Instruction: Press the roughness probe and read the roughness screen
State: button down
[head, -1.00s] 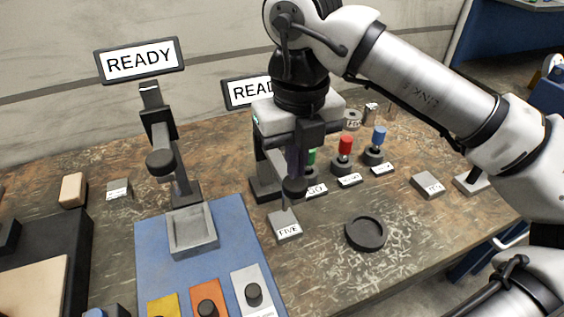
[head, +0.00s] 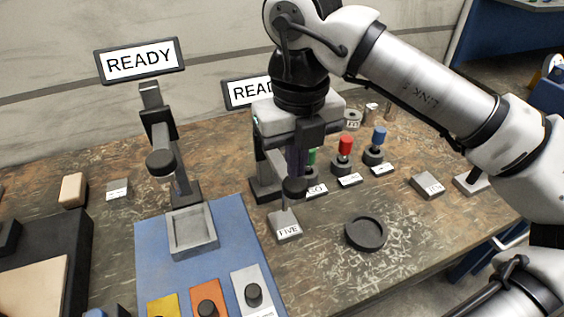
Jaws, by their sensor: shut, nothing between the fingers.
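Two measuring stands carry screens. The left screen (head: 140,60) reads READY. The right screen (head: 247,92) is partly covered by my gripper and shows only READ. No label shows which one is the roughness screen. The left stand has a dark round probe head (head: 160,162). The right stand has a dark round probe head (head: 294,187) with a thin tip above a grey block marked FIVE (head: 285,226). My gripper (head: 298,170) is shut and empty, pointing down right over the right probe head. Whether it touches or presses the head cannot be told.
A blue mat (head: 155,270) holds a grey square tray (head: 192,251) and yellow, orange and white button plates. A black round dish (head: 366,233) lies right of the FIVE block. Red (head: 345,145) and blue (head: 379,139) topped knobs stand behind, with a green one partly hidden.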

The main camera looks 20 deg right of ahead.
aim_at(295, 182)
jog(key=shift+f, duration=0.1)
dwell(0.3)
jog(key=shift+f+b, duration=2.9)
jog(key=shift+f, duration=0.2)
jog(key=shift+r, duration=0.1)
jog(key=shift+r+p, duration=2.15)
jog(key=shift+r, duration=1.15)
notch_tip(295, 182, up, 14)
jog(key=p, duration=0.9)
jog(key=shift+p, duration=0.3)
jog(key=shift+f, duration=0.15)
